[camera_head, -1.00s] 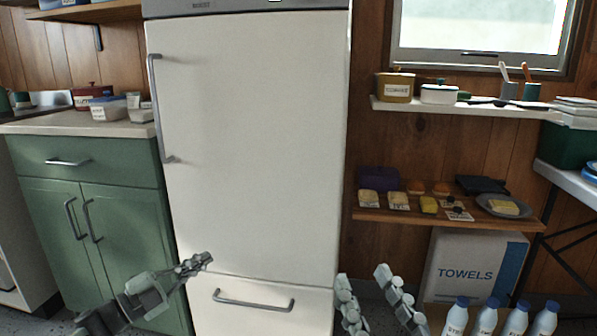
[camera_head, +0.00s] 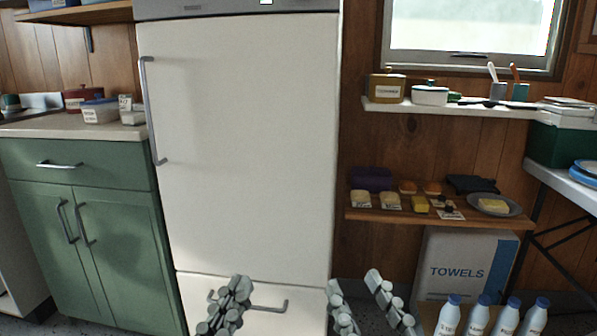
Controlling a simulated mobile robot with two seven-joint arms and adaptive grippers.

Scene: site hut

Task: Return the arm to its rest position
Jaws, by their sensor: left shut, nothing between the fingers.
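My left gripper (camera_head: 238,290) is at the bottom of the head view, in front of the fridge's lower drawer, and overlaps the left part of that drawer's handle in the picture. Its fingers are together with nothing between them. My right gripper (camera_head: 353,283) is at the bottom, to the right of the left one. Its two fingers stand apart with nothing between them. The white fridge (camera_head: 245,150) stands behind both grippers, with its door and lower drawer closed.
A green cabinet (camera_head: 120,225) stands left of the fridge. On the right are a wooden shelf (camera_head: 400,217) with food items, a TOWELS box (camera_head: 468,268) and several white bottles with blue caps (camera_head: 479,315). A white table (camera_head: 560,185) stands at the far right.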

